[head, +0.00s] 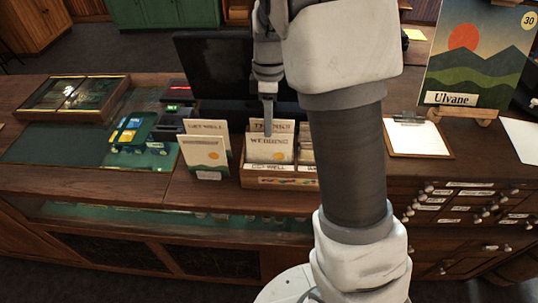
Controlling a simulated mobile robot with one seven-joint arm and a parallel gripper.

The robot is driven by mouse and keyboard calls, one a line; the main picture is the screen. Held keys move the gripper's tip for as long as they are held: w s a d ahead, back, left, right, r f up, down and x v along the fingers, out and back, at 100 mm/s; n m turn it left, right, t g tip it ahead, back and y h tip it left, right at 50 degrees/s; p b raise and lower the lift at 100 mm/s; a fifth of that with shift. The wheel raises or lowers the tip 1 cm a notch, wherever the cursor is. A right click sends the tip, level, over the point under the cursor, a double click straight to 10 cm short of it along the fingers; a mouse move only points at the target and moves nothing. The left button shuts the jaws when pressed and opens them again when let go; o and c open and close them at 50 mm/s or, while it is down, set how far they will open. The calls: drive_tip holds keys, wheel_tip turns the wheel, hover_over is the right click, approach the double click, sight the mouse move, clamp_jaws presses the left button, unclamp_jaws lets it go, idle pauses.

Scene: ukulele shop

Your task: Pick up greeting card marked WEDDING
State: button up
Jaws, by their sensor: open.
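The greeting card marked WEDDING (263,150) is cream with an orange spot. It stands upright in the front of a small wooden card box (250,182) on the counter. Another card with partly covered lettering (284,127) stands behind it. My gripper (268,131) points down at the WEDDING card's upper edge, is open and holds nothing that I can see. Its fingers line up in this view, so the gap between them is hidden. I cannot tell whether a finger touches the card. My arm covers the right part of the box.
Other cards (204,153) stand just left of the box. A dark monitor (215,75) is behind. A clipboard (418,138), a landscape picture (470,60) and small labelled drawers (450,200) are right.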

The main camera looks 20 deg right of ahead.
sight(269, 151)
drive_tip(key=f, duration=0.2)
drive_tip(key=f+p, duration=0.1)
drive_tip(key=f, duration=0.2)
drive_tip(key=s+f, duration=0.1)
drive_tip(key=f, duration=0.1)
drive_tip(key=shift+f, duration=0.15)
drive_tip(key=shift+c, duration=0.2)
clamp_jaws()
